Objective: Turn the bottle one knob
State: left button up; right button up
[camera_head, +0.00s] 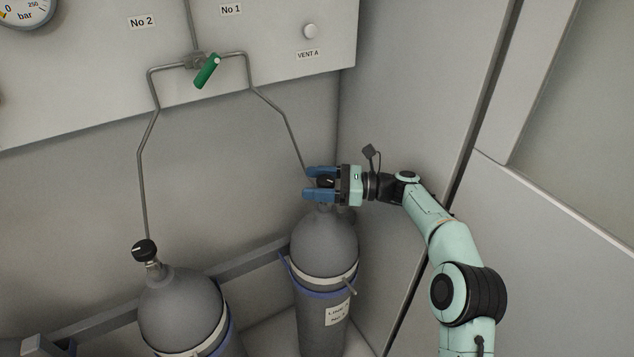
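Bottle one (323,247) is the grey gas bottle on the right, under the pipe from the "No 1" label (231,9). Its dark knob (325,182) with a white mark shows between the two blue fingers of my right gripper (318,183). One finger lies on the far side of the knob and one on the near side. The fingers hide the knob's edges, so I cannot tell whether they press on it. My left gripper is not in view.
A second grey bottle (181,308) with a black knob (144,250) stands at the left. A green valve handle (207,71) and the "VENT A" button (310,31) are on the panel above. A grey wall (410,90) stands close on the right.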

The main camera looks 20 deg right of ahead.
notch_tip(320, 180, up, 9)
jog(key=p, duration=0.2)
jog(key=shift+r+p, duration=0.2)
jog(key=shift+p, duration=0.15)
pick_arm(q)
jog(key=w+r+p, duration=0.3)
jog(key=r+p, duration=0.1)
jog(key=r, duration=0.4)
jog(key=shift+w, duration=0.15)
pick_arm(e)
notch_tip(320, 180, up, 11)
jog(key=shift+f, duration=0.15)
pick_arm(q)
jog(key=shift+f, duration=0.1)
pick_arm(e)
jog(key=shift+f, duration=0.1)
